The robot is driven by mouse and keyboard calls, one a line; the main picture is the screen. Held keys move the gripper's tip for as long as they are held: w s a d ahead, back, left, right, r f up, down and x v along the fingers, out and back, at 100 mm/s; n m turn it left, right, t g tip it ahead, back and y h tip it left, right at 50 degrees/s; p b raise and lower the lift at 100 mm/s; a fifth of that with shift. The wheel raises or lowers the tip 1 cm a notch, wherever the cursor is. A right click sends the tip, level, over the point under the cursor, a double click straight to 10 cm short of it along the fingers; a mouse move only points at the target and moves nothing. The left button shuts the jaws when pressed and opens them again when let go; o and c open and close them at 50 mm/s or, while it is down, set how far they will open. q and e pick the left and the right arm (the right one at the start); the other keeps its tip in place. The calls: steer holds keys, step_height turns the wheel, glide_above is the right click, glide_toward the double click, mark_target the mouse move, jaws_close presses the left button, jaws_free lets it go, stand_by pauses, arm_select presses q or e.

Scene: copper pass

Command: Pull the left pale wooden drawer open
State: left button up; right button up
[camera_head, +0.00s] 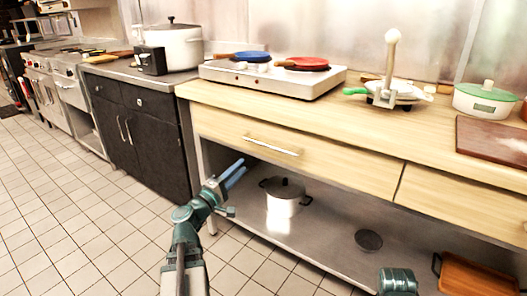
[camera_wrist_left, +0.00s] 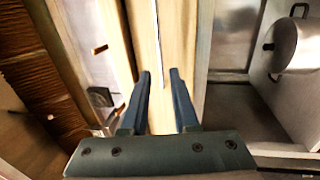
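The left pale wooden drawer (camera_head: 345,168) sits under the worktop and looks shut. It has a thin metal bar handle (camera_head: 272,145). My left gripper (camera_head: 236,174) is below and to the left of this handle, in front of the open shelf space, apart from the drawer. In the left wrist view, its two dark fingers (camera_wrist_left: 159,108) are parted with nothing between them. There the handle (camera_wrist_left: 157,45) shows as a thin upright line on the pale drawer front (camera_wrist_left: 176,50), beyond the fingertips. My right gripper is out of view.
A lidded pot (camera_head: 284,197) stands on the shelf (camera_head: 325,235) below the drawer. A second pale drawer (camera_head: 460,205) is to the right. A hot plate (camera_head: 270,80) with pans is on the worktop. Dark cabinets (camera_head: 145,135) stand left; tiled floor (camera_head: 75,210) is clear.

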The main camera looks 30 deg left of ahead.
mark_target(264, 145)
arm_select(q)
steer(key=p+x, duration=0.2)
steer(key=x, duration=1.2)
steer(key=shift+d+p, duration=0.15)
steer(key=shift+p, duration=0.15)
steer(key=shift+s, duration=0.1)
jaws_close()
stand_by(0.8)
